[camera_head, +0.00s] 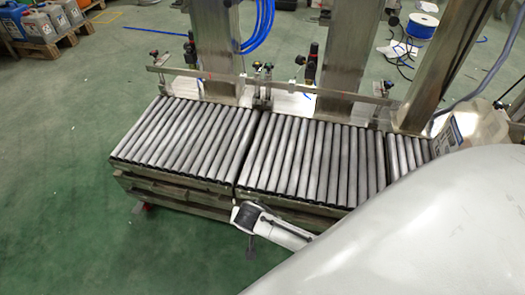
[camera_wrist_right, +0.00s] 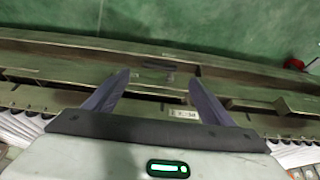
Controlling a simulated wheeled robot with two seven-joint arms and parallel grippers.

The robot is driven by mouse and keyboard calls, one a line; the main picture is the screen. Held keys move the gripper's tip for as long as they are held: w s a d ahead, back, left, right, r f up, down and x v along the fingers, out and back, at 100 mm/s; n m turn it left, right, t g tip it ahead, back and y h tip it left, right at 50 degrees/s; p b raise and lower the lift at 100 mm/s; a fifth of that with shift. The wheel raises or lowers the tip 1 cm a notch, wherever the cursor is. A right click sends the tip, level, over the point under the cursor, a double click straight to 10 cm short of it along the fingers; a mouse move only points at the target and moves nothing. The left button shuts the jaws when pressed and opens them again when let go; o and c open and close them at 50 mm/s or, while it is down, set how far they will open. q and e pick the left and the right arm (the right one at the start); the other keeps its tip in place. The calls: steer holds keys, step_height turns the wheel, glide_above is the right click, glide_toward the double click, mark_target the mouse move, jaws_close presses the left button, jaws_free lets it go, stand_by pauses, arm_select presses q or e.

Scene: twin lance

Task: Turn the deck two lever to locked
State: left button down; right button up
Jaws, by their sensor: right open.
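Two roller decks show in the head view: a left one (camera_head: 180,135) and a middle one (camera_head: 300,160). I cannot tell which is deck two. My right gripper (camera_head: 250,248) is low at the front side of the middle deck, fingers downward. In the right wrist view the right gripper (camera_wrist_right: 158,78) is open, its two dark fingers apart with nothing gripped. A small dark bar-like part (camera_wrist_right: 158,66) shows between the fingertips against the metal frame; I cannot tell whether it is the lever. No lever is clearly made out in the head view. My left gripper is not in view.
A metal rail (camera_head: 215,77) with several clamps runs behind the decks, with steel posts (camera_head: 215,45) beyond. A red part (camera_head: 145,207) sits low under the left deck. Green floor (camera_head: 70,180) is open in front and left. A pallet with jugs (camera_head: 45,45) is far left.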

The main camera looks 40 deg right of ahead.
arm_select(q)
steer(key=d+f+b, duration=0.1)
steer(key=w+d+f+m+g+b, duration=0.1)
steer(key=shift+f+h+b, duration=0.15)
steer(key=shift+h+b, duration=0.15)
steer(key=shift+b, duration=0.05)
arm_select(e)
steer(key=x, duration=0.6)
steer(key=shift+f, duration=0.2)
steer(key=shift+c, duration=0.6)
steer(key=c, duration=1)
steer(key=shift+o, duration=0.2)
